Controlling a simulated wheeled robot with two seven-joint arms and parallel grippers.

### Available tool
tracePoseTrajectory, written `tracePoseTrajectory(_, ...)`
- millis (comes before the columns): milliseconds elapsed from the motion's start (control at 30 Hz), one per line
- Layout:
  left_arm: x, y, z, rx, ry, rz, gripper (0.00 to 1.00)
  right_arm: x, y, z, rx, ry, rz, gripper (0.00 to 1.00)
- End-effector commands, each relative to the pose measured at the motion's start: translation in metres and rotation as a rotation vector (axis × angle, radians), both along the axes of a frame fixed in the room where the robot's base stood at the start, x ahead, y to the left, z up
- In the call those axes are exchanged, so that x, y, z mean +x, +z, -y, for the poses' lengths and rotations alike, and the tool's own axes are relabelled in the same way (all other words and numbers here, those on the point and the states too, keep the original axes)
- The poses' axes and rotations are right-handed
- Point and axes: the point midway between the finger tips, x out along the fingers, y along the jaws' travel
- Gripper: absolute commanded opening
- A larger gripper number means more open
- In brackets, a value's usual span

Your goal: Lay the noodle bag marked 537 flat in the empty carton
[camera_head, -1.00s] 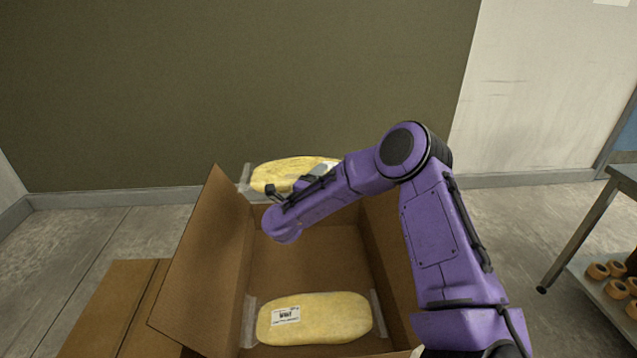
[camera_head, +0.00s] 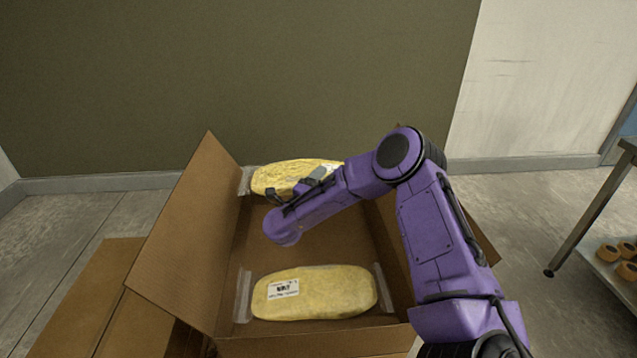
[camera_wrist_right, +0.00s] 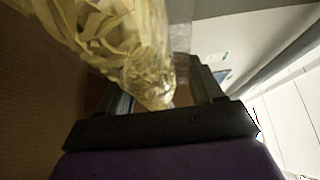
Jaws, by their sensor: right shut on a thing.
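A yellow noodle bag (camera_head: 282,176) with clear ends is held by my right gripper (camera_head: 318,177), at the far side of the open brown carton (camera_head: 262,228). The gripper is shut on its right part, and my forearm hides some of the bag. In the right wrist view the noodles and clear wrap (camera_wrist_right: 125,45) show close up between the gripper's fingers (camera_wrist_right: 165,92). No marking on this bag is readable. A second yellow bag (camera_head: 335,293) lies flat on the carton's near side, with a white label too small to read surely. My left gripper is out of view.
The carton's left flap (camera_head: 190,235) stands out to the left. Another brown cardboard surface (camera_head: 80,300) is at lower left. A metal table (camera_head: 598,205) with tape rolls (camera_head: 628,270) on its lower shelf stands at right. A dark green wall is behind.

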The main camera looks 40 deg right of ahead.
Motion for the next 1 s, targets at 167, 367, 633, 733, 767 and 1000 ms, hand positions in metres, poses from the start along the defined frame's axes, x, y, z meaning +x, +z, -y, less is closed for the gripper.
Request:
tracePoseTrajectory(167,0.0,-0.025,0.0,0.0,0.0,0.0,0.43,0.0,-0.028,0.0,0.001,-0.001,0.005,0.11)
tracePoseTrajectory(367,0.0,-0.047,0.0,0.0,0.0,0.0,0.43,0.0,-0.054,0.0,0.0,0.0,0.005,0.11)
tracePoseTrajectory(633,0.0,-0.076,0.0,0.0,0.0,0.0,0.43,0.0,-0.089,0.0,0.001,0.0,0.005,0.11)
tracePoseTrajectory(733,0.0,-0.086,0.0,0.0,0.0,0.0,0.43,0.001,-0.1,0.0,0.0,0.001,0.006,0.11)
tracePoseTrajectory(767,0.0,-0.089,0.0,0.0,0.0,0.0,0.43,0.001,-0.102,0.0,0.0,0.001,0.006,0.11)
tracePoseTrajectory(1000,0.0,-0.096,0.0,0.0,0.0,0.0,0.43,0.001,-0.114,0.0,-0.001,0.0,0.006,0.11)
